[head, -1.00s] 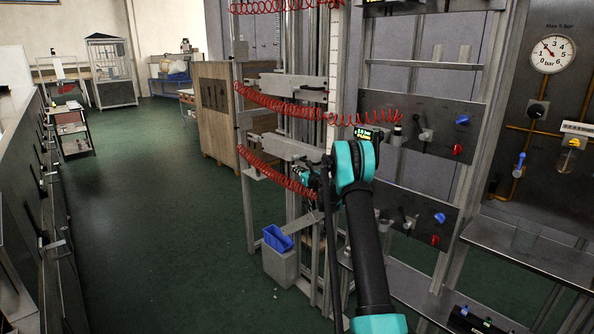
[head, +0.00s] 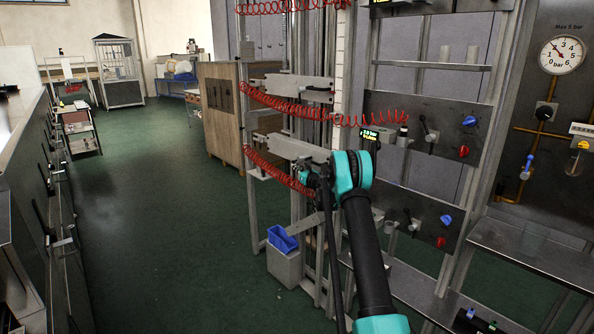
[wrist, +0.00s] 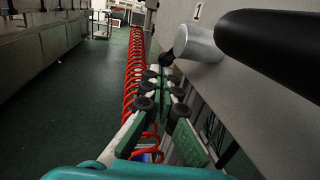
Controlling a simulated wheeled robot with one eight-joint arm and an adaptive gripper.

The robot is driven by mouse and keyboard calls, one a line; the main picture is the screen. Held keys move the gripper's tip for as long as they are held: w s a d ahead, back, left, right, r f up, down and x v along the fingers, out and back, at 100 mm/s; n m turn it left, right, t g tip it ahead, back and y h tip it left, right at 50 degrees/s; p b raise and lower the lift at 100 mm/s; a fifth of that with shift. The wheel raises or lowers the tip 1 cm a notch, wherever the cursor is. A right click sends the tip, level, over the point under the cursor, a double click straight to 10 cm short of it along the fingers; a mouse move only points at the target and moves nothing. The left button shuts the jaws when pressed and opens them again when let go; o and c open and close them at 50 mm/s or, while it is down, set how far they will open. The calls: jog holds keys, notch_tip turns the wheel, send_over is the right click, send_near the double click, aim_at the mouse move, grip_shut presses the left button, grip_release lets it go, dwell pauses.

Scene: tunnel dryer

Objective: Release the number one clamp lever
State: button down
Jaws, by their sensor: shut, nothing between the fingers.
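In the wrist view, the clamp lever has a silver hub (wrist: 192,42) and a thick black handle (wrist: 272,38). It sits on a grey plate with a black number 1 (wrist: 197,12), and its handle runs close to the camera at upper right. My gripper (wrist: 163,72) is shut and empty, its fingertips just left of and below the hub; I cannot tell whether they touch it. In the head view, my gripper (head: 312,178) is small and partly behind my arm, just below the lowest grey plate (head: 295,148). The lever is not clear there.
A red coiled hose (wrist: 132,75) runs past the gripper's left side in the wrist view. A blue bin (head: 282,239) stands below. A panel with blue and red knobs (head: 410,220) is to the right. Green floor (head: 170,230) is open to the left.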

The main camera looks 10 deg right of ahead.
jog(key=shift+w+a+r+t, duration=0.2)
jog(key=shift+w+t, duration=0.05)
jog(key=shift+t, duration=0.35)
jog(key=shift+w+a+r, duration=0.1)
jog(key=shift+w, duration=0.05)
dwell(0.5)
dwell(0.8)
jog(key=v, duration=1.2)
